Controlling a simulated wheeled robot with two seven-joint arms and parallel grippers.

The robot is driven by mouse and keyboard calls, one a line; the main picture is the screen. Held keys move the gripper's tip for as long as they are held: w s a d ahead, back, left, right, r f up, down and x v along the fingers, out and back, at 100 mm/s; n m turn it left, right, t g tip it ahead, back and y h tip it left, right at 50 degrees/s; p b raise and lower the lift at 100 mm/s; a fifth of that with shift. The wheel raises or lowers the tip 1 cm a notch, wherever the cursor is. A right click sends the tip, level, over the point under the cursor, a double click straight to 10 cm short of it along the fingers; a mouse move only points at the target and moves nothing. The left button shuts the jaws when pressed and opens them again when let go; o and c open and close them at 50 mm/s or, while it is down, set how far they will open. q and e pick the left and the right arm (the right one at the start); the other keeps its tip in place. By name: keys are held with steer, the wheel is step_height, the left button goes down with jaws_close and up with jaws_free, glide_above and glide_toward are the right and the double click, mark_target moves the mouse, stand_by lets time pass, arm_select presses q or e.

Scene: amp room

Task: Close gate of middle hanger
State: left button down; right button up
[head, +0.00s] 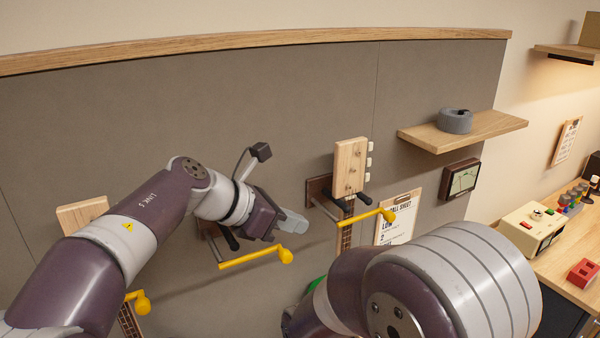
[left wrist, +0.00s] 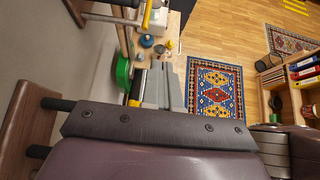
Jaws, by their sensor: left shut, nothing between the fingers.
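The middle hanger's yellow gate bar (head: 250,258) has a round knob at its right end and stands out from the wall on a thin rod. A black prong (head: 231,239) of this hanger shows behind the bar; its wall plate is largely hidden by my left arm. My left gripper (head: 292,222) is shut and empty, above and behind the knob end of the bar, seemingly apart from it. In the left wrist view a wooden plate with dark prongs (left wrist: 58,103) is beside the gripper, and its grey fingers (left wrist: 162,85) are together. My right gripper is not in view.
The right hanger holds a pale wooden headstock (head: 350,168) behind its yellow gate (head: 365,216). The left hanger's yellow knob (head: 142,303) shows below my left arm. A clipboard (head: 397,220) and a shelf (head: 465,130) are right. My right arm fills the lower right.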

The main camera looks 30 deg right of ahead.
arm_select(q)
step_height(320, 180, up, 10)
steer(key=d, duration=0.2)
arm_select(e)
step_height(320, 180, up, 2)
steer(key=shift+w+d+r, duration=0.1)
arm_select(q)
steer(key=shift+r, duration=0.1)
